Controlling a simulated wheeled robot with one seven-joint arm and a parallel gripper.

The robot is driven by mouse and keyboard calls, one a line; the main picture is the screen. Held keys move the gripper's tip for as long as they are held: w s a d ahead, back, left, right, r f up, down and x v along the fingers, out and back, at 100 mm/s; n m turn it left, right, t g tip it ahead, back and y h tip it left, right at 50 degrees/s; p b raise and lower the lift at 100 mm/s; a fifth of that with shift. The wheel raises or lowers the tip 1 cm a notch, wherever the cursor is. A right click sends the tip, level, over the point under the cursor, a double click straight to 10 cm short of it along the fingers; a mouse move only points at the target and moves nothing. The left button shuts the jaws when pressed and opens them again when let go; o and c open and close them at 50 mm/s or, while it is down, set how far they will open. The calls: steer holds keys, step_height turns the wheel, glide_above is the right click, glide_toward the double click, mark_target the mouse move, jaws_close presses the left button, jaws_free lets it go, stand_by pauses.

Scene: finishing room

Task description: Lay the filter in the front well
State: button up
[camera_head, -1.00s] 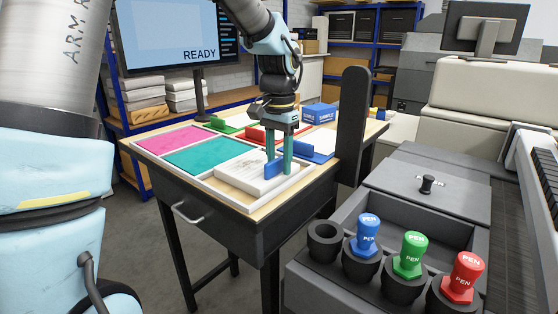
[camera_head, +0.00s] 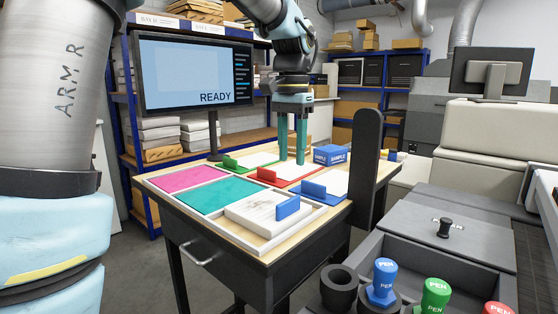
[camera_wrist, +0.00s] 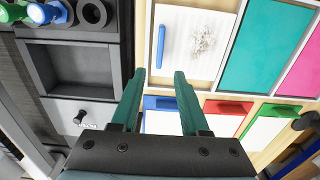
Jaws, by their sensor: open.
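A thick white filter (camera_head: 255,212) with a blue grip bar (camera_head: 288,207) lies within the front well of the pale frame (camera_head: 305,226) on the table. Grey dust marks show on its face. In the wrist view the filter (camera_wrist: 195,50) lies inside the frame's borders, bar at its left. I cannot tell whether it is fully flush. My gripper (camera_head: 291,163) is open and empty, fingers pointing down, raised above and behind the filter. In the wrist view the fingertips (camera_wrist: 159,75) are apart with nothing between them.
White panels with green (camera_head: 231,162), red (camera_head: 268,176) and blue (camera_head: 312,190) bars lie behind. A blue sample box (camera_head: 330,155) and a dark post (camera_head: 366,160) stand right. Colored pen-topped knobs (camera_head: 383,280) are front right.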

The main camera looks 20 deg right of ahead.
steer(key=w+a+f+n, duration=0.1)
steer(key=a+f, duration=0.2)
steer(key=a, duration=0.1)
steer(key=w+a+f+n, duration=0.1)
steer(key=a+f+n, duration=0.1)
steer(key=a, duration=0.3)
steer(key=w+a+f+n, duration=0.1)
steer(key=a+f, duration=0.3)
steer(key=shift+a+f+n+t, duration=0.15)
steer(key=shift+a+n+t, duration=0.15)
steer(key=shift+a, duration=0.05)
steer(key=s+a+f+n, duration=0.3)
steer(key=a+f, duration=0.2)
steer(key=a, duration=0.3)
steer(key=s+a+f+n+t, duration=0.1)
steer(key=s+a+f+n, duration=0.2)
steer(key=a, duration=0.5)
step_height(320, 180, down, 2)
steer(key=shift+s+a+f, duration=0.1)
steer(key=shift+s+a, duration=0.15)
steer(key=shift+s, duration=0.25)
